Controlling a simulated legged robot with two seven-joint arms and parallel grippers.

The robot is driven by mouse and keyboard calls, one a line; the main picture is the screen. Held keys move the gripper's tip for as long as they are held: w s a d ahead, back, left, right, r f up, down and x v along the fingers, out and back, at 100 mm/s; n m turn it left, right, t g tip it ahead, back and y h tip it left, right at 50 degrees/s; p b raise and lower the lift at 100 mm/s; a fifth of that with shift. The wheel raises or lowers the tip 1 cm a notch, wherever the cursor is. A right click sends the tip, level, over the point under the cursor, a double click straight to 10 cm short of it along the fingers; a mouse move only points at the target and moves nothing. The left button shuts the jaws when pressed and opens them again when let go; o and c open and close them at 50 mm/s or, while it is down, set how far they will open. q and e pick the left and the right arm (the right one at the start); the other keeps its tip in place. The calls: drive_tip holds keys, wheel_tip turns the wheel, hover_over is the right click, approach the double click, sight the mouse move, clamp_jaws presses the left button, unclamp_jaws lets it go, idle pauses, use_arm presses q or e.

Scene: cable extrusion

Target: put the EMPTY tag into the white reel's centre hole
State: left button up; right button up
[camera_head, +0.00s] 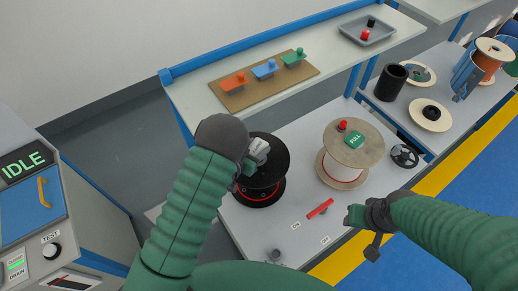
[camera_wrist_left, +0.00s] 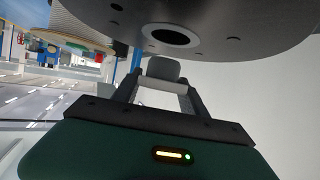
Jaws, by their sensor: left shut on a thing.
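In the head view my left gripper (camera_head: 248,162) is shut on a small light grey tag (camera_head: 259,149), over the black reel (camera_head: 270,188); the tag's lettering is too small to read. In the left wrist view the gripper's fingers (camera_wrist_left: 165,92) hold the tag (camera_wrist_left: 163,70) just below a dark disc (camera_wrist_left: 235,30) with a round hole. Whether they touch is unclear. The white reel (camera_head: 344,173), with pale wooden flanges, stands to the right. A green FULL tag (camera_head: 355,141) and a red knob (camera_head: 342,125) are on its top. My right gripper (camera_head: 372,248) is in front; its opening is unclear.
A black spoked disc (camera_head: 404,156) lies right of the white reel.

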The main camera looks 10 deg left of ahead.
sight(253, 154)
use_arm(q)
drive_tip(key=f+b, duration=0.1)
drive_tip(key=a+f, duration=0.1)
drive_tip(key=f+b, duration=0.1)
drive_tip(key=f, duration=0.1)
drive_tip(key=shift+s+a+b, duration=0.1)
drive_tip(key=shift+a+b, duration=0.2)
drive_tip(key=shift+c, duration=0.6)
drive_tip(key=shift+s+d+f, duration=0.1)
drive_tip(key=shift+d+f, duration=0.05)
drive_tip(key=shift+d, duration=0.45)
drive_tip(key=shift+s+d+f, duration=0.1)
drive_tip(key=shift+d, duration=0.5)
clamp_jaws()
drive_tip(key=shift+d, duration=0.15)
drive_tip(key=shift+w+a+f, duration=0.1)
drive_tip(key=shift+a, duration=0.65)
use_arm(e)
drive_tip(key=f, duration=0.2)
drive_tip(key=a+f, duration=0.1)
drive_tip(key=shift+s+f, duration=0.2)
drive_tip(key=shift+s, duration=0.05)
use_arm(q)
drive_tip(key=shift+d, duration=0.2)
use_arm(e)
drive_tip(key=shift+d, duration=0.15)
use_arm(q)
drive_tip(key=shift+d, duration=0.15)
use_arm(e)
drive_tip(key=shift+r, duration=0.1)
